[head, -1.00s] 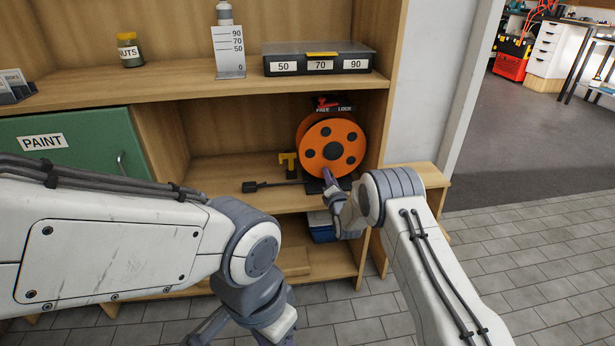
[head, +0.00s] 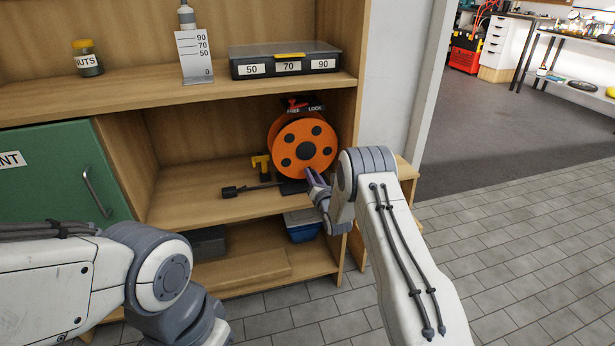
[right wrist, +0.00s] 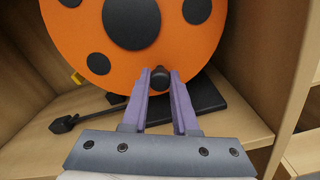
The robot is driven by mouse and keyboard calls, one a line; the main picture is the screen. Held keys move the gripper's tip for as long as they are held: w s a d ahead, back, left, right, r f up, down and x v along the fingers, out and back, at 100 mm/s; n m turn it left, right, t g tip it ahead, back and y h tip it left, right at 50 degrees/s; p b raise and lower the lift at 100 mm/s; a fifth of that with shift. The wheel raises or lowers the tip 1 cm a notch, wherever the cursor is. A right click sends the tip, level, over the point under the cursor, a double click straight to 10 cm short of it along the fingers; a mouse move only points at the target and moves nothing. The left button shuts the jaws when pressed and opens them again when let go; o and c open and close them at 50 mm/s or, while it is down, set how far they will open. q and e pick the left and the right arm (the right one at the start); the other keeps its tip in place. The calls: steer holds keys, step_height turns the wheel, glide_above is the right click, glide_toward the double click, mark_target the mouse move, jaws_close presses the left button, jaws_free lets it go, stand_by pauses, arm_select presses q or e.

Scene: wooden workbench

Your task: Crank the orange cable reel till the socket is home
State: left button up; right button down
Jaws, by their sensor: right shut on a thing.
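The orange cable reel (head: 302,135) stands on the middle shelf at its right end, its round face with black spots turned to me. It fills the top of the right wrist view (right wrist: 75,35). My right gripper (head: 312,180) is at the lower edge of the reel. Its purple fingers (right wrist: 160,82) are shut on the dark crank knob (right wrist: 160,76). A black cable runs left along the shelf to the dark socket (head: 230,191), which also shows in the right wrist view (right wrist: 64,124). The left gripper is out of view.
A yellow bracket (head: 261,163) stands left of the reel. A red lever (head: 293,104) sits above it by a FREE/LOCK label. The shelf's side wall is close on the right. A blue box (head: 302,227) is on the shelf below.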

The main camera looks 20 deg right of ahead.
steer(key=shift+d, duration=0.15)
steer(key=c, duration=0.7)
jaws_free()
steer(key=shift+s+p, duration=1)
steer(key=shift+s, duration=4.2)
